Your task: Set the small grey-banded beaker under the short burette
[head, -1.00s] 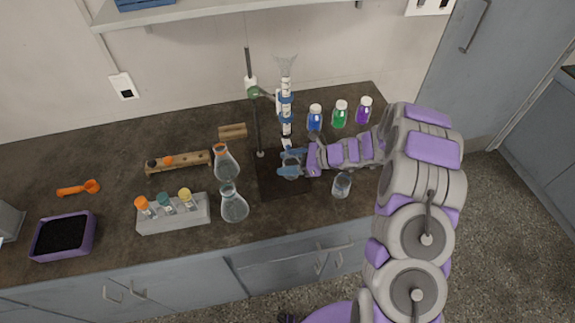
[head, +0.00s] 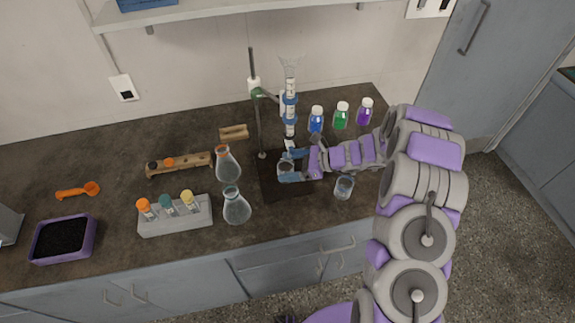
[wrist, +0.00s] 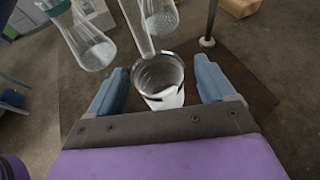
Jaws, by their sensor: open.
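A small clear glass beaker (wrist: 158,72) stands upright on the dark stand base (head: 272,187). A pale patch shows low on its near side in the wrist view; I cannot clearly make out a grey band. My gripper (wrist: 163,84) is open, with one blue finger on each side of the beaker and a visible gap at both. The beaker also shows between the fingers in the head view (head: 285,168). The burette (head: 290,98) is clamped upright on the stand. In the wrist view a clear tube (wrist: 137,28) comes down close to the beaker's rim.
A second glass beaker (head: 344,187) stands right of my gripper. Two flasks (head: 228,163) (head: 236,208) stand left of the base. Three capped bottles (head: 341,117) stand behind my arm. A vial rack (head: 175,217) is further left. The stand rod (head: 257,115) rises behind the base.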

